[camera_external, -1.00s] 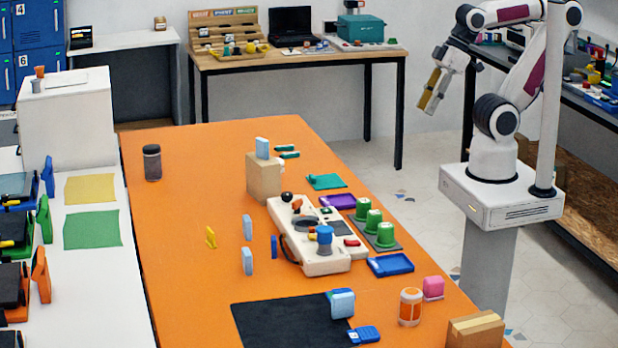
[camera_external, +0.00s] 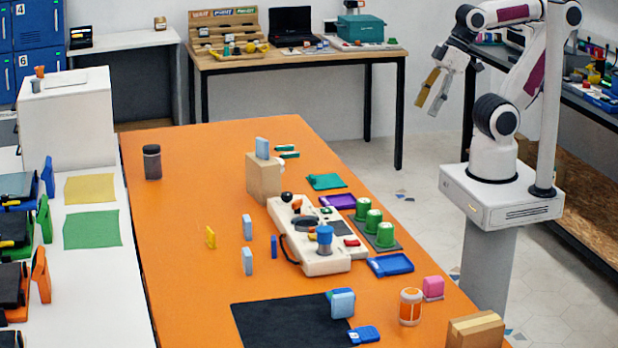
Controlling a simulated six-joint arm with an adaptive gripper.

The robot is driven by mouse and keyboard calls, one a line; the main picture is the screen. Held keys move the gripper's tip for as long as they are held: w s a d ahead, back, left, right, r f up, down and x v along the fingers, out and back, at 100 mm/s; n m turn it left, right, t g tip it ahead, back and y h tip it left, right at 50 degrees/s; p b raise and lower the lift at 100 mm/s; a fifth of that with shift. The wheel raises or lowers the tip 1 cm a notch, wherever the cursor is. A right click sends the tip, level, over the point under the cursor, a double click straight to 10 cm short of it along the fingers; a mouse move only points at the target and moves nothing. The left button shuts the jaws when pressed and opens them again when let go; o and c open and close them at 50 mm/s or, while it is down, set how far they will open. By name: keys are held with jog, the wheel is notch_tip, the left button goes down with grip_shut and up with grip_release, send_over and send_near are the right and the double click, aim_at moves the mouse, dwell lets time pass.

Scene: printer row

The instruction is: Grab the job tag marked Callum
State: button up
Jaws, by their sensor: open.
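Several light-blue tags stand on the orange table (camera_external: 190,270). One tag (camera_external: 262,148) is on top of a cardboard-coloured block (camera_external: 263,178). Two tags, one (camera_external: 247,227) behind the other (camera_external: 247,261), stand upright left of the white control panel. Another tag (camera_external: 342,304) stands at the right edge of the black mat. No name can be read on any of them, so I cannot tell which is marked Callum. My gripper (camera_external: 432,94) hangs open and empty beyond the table's right side, well away from all the tags.
The white control panel (camera_external: 318,262) with knobs fills the table's middle. Green-topped pieces (camera_external: 373,222), a blue tray (camera_external: 390,264), an orange jar (camera_external: 410,307), a pink block (camera_external: 433,288) and a cardboard box (camera_external: 475,330) line the right side. The black mat (camera_external: 275,325) is mostly bare.

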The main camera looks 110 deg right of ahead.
jog(key=shift+w, duration=0.1)
jog(key=w+a+r, duration=0.1)
jog(key=w+r, duration=0.2)
jog(key=w, duration=0.5)
jog(key=w+a+r, duration=0.1)
jog(key=w+r, duration=0.1)
jog(key=w, duration=0.6)
jog(key=g, duration=0.1)
send_over(247, 261)
jog(key=s+d, duration=0.2)
jog(key=s, duration=0.2)
notch_tip(247, 261, down, 25)
jog(key=shift+w, duration=0.1)
jog(key=shift+x, duration=1.25)
